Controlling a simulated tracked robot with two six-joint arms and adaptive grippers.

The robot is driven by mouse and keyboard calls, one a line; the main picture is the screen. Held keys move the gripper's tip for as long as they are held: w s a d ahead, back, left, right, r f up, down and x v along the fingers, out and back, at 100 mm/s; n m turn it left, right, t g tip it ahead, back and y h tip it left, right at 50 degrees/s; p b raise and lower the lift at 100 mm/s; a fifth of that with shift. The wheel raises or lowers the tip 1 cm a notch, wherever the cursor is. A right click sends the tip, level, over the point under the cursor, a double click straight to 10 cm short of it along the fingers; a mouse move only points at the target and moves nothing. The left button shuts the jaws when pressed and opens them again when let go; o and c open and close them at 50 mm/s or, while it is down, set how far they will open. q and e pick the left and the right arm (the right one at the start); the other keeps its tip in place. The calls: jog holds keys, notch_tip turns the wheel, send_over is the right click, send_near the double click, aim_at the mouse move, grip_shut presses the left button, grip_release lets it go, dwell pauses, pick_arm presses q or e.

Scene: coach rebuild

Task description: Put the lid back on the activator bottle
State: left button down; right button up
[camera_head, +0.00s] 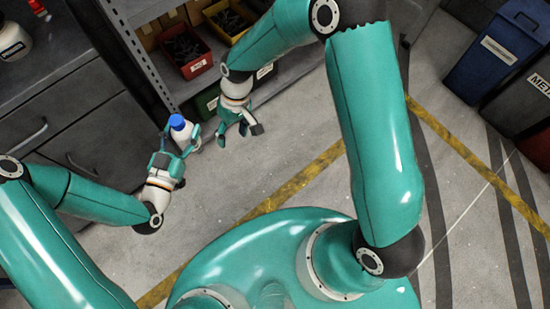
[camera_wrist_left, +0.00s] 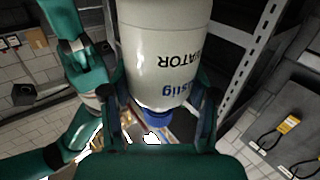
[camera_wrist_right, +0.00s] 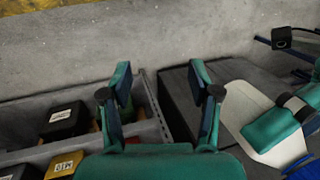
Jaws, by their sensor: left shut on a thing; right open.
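The activator bottle (camera_head: 184,137) is white, with a blue lid (camera_head: 177,121) at its top end in the head view. My left gripper (camera_head: 181,140) is shut on the bottle and holds it up beside the cabinet. In the left wrist view the bottle body (camera_wrist_left: 165,45) shows upside-down lettering, and the blue lid (camera_wrist_left: 160,115) shows at its lower end. I cannot tell whether the lid is seated tight. My right gripper (camera_head: 234,133) is open and empty, just right of the bottle. The bottle (camera_wrist_right: 240,112) also shows in the right wrist view.
A shelf with red (camera_head: 186,53) and yellow (camera_head: 228,20) bins stands behind the grippers. A grey drawer cabinet (camera_head: 75,120) is at left, with a white jar (camera_head: 12,42) on top. The floor between is clear.

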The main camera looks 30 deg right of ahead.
jog(key=s+d+f+m+t, duration=0.1)
jog(key=s+d+f+m, duration=0.1)
jog(key=s+f, duration=0.3)
jog(key=s+d+f+m+t+y, duration=0.1)
jog(key=s+d+f+m, duration=0.1)
jog(key=s+f, duration=0.4)
jog(key=s+d, duration=0.1)
jog(key=s, duration=0.3)
jog(key=shift+d+f+m, duration=0.15)
jog(key=shift+d+m, duration=0.15)
pick_arm(q)
jog(key=shift+r, duration=0.1)
pick_arm(e)
jog(key=shift+w, duration=0.1)
pick_arm(q)
jog(key=w+a+r+n+t+y, duration=0.1)
jog(key=w+a+n+t+y, duration=0.1)
jog(key=a+n+y, duration=0.2)
jog(key=w+a+r+n+t+y, duration=0.2)
jog(key=a+y, duration=0.5)
jog(key=a, duration=0.4)
jog(key=shift+w+a+r+n+y, duration=0.25)
jog(key=shift+w+n, duration=0.35)
jog(key=shift+n, duration=0.4)
